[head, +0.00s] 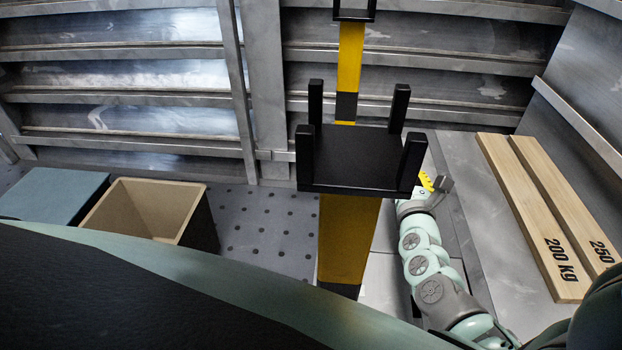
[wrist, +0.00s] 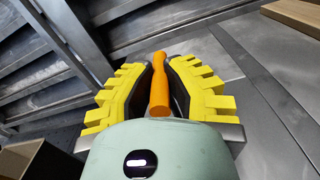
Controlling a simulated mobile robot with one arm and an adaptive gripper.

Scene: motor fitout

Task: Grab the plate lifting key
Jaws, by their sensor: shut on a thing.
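The plate lifting key shows in the wrist view as an orange handle (wrist: 160,84) between the two dark inner pads of my gripper (wrist: 159,70). The yellow fingers are shut on the handle from both sides. The key cannot be made out in the head view.
A black pronged holder (head: 356,160) on a yellow and black post (head: 348,240) stands close left of my gripper. Two wooden beams (head: 540,205), marked 200 kg and 250, lie at the right. An open brown box (head: 118,208) and a blue-grey box (head: 50,192) stand at the left.

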